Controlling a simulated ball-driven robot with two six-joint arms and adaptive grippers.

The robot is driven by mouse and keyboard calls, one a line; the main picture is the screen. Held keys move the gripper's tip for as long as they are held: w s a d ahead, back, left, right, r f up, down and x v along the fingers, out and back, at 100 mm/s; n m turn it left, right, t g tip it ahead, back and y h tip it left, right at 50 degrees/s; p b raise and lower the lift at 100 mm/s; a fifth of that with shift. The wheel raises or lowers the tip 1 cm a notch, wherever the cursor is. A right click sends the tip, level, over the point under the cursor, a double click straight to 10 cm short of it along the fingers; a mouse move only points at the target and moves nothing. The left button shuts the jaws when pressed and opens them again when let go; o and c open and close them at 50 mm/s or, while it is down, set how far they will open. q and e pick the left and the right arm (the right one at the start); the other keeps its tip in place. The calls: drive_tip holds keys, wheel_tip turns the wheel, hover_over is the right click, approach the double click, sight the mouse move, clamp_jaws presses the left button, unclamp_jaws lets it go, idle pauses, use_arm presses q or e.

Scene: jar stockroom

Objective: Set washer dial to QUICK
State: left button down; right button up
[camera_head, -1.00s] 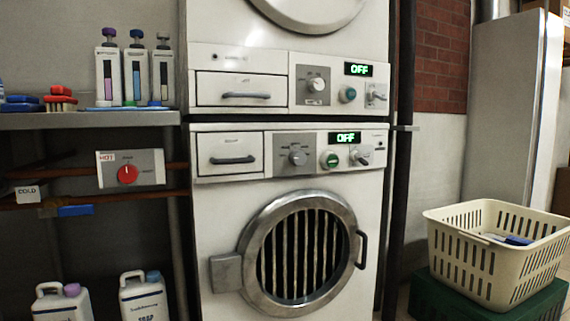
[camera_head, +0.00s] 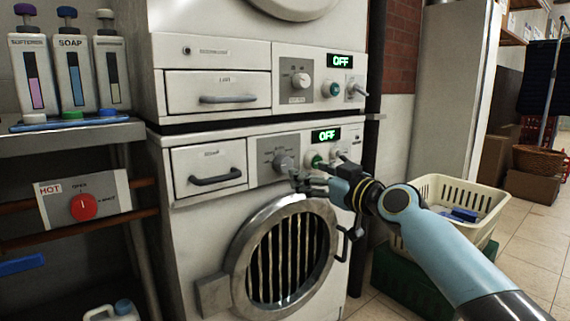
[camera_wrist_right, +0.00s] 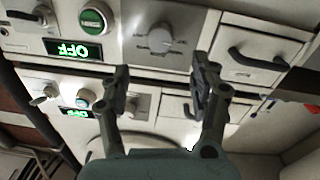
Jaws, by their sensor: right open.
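Two white machines are stacked; I take the lower one (camera_head: 215,235), with the round barred door, as the washer. Its grey dial (camera_head: 285,162) sits on a grey panel between the drawer and the green button (camera_head: 314,160). Its display (camera_head: 327,135) reads OFF. My right gripper (camera_head: 298,184) is in front of the panel, just below and right of the dial. In the right wrist view, which is upside down, the open, empty fingers (camera_wrist_right: 161,78) stand apart, with the dial (camera_wrist_right: 160,39) beyond the gap, untouched. Its small lettering is unreadable. My left gripper is out of view.
The upper machine (camera_head: 215,65) has a similar dial (camera_head: 301,80) and an OFF display. A shelf (camera_head: 70,140) with several bottles and a red HOT valve (camera_head: 83,207) are at left. A cream basket (camera_head: 470,195) on a green crate (camera_head: 405,272) stands behind my right arm.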

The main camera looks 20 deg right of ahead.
sight(287, 164)
drive_tip(key=b+x, duration=0.2)
drive_tip(key=x, duration=0.6)
drive_tip(key=shift+w+a+f, duration=0.15)
drive_tip(key=shift+w+f, duration=0.05)
drive_tip(key=shift+w, duration=0.1)
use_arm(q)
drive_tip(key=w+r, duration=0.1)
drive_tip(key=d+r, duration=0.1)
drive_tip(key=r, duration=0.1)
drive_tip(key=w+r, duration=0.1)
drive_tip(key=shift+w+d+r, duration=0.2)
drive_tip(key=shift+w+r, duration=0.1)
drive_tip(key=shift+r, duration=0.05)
use_arm(e)
drive_tip(key=shift+w+a+r, duration=0.1)
drive_tip(key=shift+w, duration=0.2)
drive_tip(key=c, duration=1.1)
drive_tip(key=shift+c, duration=0.2)
